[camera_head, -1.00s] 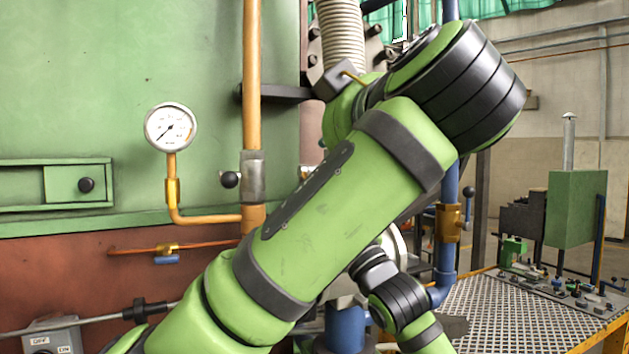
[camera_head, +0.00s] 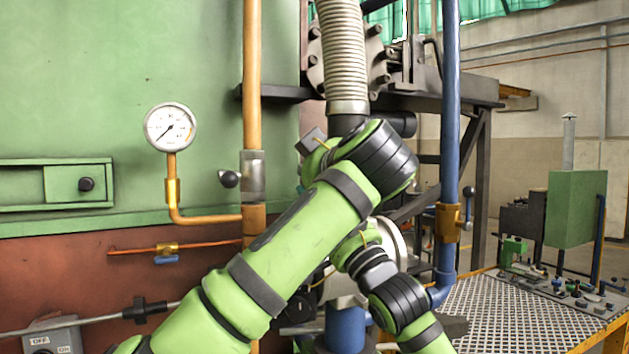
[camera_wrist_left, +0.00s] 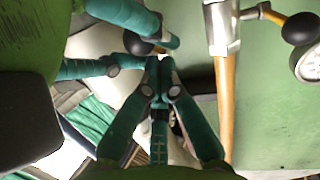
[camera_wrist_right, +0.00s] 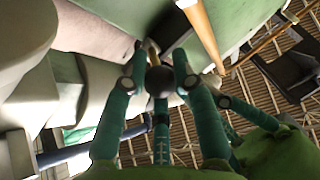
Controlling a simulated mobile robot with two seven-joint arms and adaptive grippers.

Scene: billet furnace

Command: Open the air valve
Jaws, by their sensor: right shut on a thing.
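In the right wrist view my right gripper (camera_wrist_right: 160,72) is closed around a black ball knob (camera_wrist_right: 159,82) on a short brass-coloured stem. The left wrist view also shows this knob (camera_wrist_left: 138,44) between the right gripper's teal fingers. In the head view my left arm hides the right gripper and this knob. My left gripper (camera_wrist_left: 160,62) is shut and seemingly empty, its fingertips close to that knob. A brass valve (camera_head: 448,222) with a black-knobbed lever sits on the blue pipe (camera_head: 450,120). I cannot tell which valve is the air valve.
A yellow pipe (camera_head: 252,70) carries a grey valve (camera_head: 253,176) with a black knob, beside a round gauge (camera_head: 170,128). A ribbed duct (camera_head: 341,50) comes down behind my arms. A perforated table (camera_head: 500,310) stands at the right.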

